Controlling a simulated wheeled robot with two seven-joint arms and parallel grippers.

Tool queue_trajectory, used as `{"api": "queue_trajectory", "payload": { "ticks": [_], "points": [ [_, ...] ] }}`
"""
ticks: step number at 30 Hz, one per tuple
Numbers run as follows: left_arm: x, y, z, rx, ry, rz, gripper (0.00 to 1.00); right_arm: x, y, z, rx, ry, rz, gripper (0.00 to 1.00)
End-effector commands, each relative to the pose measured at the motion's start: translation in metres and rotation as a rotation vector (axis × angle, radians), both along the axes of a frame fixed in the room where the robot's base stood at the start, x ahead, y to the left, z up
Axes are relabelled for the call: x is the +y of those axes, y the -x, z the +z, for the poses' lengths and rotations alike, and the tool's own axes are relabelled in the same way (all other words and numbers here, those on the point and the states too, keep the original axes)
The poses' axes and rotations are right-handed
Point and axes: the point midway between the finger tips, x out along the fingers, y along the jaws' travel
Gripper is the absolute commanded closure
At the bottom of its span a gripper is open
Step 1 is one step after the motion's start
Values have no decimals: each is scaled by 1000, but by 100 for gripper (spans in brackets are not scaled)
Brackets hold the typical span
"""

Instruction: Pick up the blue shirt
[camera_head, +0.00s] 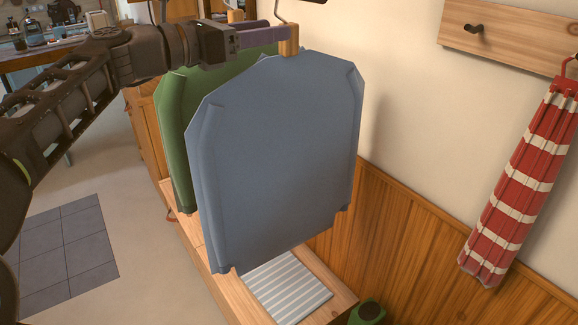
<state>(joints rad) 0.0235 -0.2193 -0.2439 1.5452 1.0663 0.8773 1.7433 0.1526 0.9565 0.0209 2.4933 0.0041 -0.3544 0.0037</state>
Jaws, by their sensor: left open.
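The blue shirt (280,150) hangs in the middle of the view, stiff and flat, from a hanger with a wooden neck (289,41) and a dark hook. A green shirt (175,115) hangs just behind it to the left, mostly hidden by it. My right gripper is not in view.
A wooden bench (205,257) with a striped cushion (287,287) stands below the shirts. A red-and-white striped cloth (518,185) hangs at the right under a wooden peg board (515,35). A green object (368,312) sits by the bench. Open floor (150,235) lies left.

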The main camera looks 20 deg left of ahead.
Motion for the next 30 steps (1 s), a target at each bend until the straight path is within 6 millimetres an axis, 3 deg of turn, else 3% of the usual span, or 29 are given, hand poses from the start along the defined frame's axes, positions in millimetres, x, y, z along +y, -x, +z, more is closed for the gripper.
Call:
{"api": "queue_trajectory", "payload": {
  "ticks": [10,21,30],
  "points": [
    [-3,-5,1,1,-1,-1,51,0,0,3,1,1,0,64],
    [-27,-44,0,1,1,-1,51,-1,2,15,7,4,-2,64],
    [-27,-44,0,-1,1,0,51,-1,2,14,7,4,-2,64]
  ]
}}
